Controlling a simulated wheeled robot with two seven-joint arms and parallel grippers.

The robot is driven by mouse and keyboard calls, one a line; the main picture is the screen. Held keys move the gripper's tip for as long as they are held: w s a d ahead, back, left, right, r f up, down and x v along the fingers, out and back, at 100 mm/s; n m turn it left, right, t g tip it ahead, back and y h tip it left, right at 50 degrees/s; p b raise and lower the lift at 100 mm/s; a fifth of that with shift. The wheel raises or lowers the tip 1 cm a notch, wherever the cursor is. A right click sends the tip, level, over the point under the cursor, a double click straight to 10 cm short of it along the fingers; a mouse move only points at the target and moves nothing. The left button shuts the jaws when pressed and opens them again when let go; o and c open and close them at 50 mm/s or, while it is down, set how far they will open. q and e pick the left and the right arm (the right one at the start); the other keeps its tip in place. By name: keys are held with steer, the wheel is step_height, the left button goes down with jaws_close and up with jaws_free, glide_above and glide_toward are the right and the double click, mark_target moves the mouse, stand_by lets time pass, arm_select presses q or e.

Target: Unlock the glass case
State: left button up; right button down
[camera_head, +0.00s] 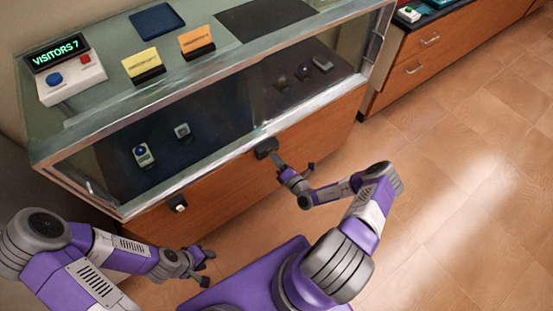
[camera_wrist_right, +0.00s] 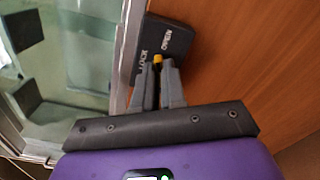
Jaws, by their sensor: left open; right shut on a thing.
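The glass case (camera_head: 210,107) has a wooden base and a glass top and front. A black lock box (camera_head: 266,148) is fixed on its front edge, right of the middle. In the right wrist view the lock box (camera_wrist_right: 172,42) carries white lettering that seems to read LOCK and OPEN. My right gripper (camera_head: 281,166) is at the lock box. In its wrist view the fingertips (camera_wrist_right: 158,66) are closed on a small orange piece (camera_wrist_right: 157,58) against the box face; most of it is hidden. My left gripper (camera_head: 204,267) is open and empty, low in front of the case.
A small black-and-white fitting (camera_head: 177,203) sits on the case front at left. On top are a VISITORS 7 counter (camera_head: 72,77), yellow (camera_head: 142,64) and orange cards (camera_head: 196,40) and a blue tray (camera_head: 157,20). Small devices stand inside. Floor (camera_head: 450,170) at right is clear.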

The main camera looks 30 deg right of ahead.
steer(key=m, duration=0.5)
steer(key=shift+f, duration=0.1)
steer(key=shift+m, duration=0.4)
steer(key=c, duration=1.2)
jaws_free()
steer(key=shift+s, duration=0.1)
steer(key=s+p, duration=0.1)
steer(key=s, duration=0.6)
steer(key=shift+s+d, duration=0.25)
steer(key=shift+d, duration=0.05)
